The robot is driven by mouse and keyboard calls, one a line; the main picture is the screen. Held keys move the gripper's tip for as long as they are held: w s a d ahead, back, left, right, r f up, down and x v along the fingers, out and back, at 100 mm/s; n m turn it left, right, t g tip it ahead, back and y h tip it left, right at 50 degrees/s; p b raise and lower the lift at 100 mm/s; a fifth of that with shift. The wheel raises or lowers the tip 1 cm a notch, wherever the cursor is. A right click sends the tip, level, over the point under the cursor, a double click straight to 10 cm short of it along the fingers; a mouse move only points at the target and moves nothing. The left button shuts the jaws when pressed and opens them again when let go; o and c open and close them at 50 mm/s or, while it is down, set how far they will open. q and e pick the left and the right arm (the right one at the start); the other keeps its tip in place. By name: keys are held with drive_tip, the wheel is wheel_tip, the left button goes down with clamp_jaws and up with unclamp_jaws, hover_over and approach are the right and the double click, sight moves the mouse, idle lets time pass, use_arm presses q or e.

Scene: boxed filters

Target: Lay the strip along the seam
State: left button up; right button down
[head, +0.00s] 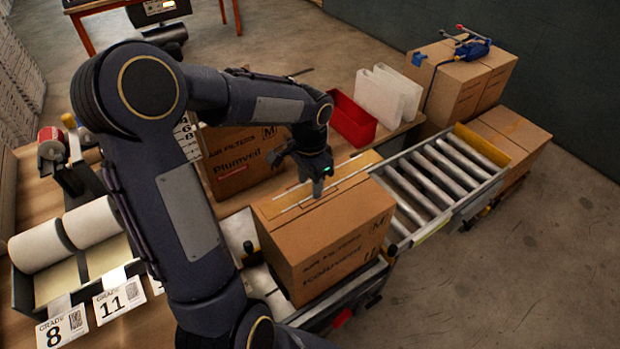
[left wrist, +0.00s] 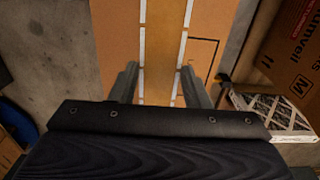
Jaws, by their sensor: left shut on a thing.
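A closed cardboard box (head: 325,260) printed "Air Filters" stands on the conveyor, its top facing up. The tan strip (left wrist: 163,50) runs lengthwise over the box top between two broken white lines in the left wrist view. My left gripper (head: 318,190) points down at the middle of the box top and is shut on the strip; its fingers (left wrist: 158,85) stand at either side of it in the wrist view. The fingertip contact is hard to make out. The seam under the strip is hidden. My right gripper is not in view.
Another filter box (head: 235,180) stands behind on the bench. A red bin (head: 352,120) and white filters (head: 385,95) are behind it. The roller conveyor (head: 440,180) runs right. Paper rolls (head: 40,245) and grade cards (head: 120,298) are at left.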

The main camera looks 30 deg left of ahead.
use_arm(q)
wheel_tip(320, 180, down, 8)
drive_tip(key=b, duration=0.5)
drive_tip(key=shift+r, duration=0.1)
drive_tip(key=o, duration=0.9)
drive_tip(key=shift+c, duration=0.2)
drive_tip(key=shift+r, duration=0.1)
drive_tip(key=shift+r+p, duration=3.5)
drive_tip(key=shift+r, duration=1)
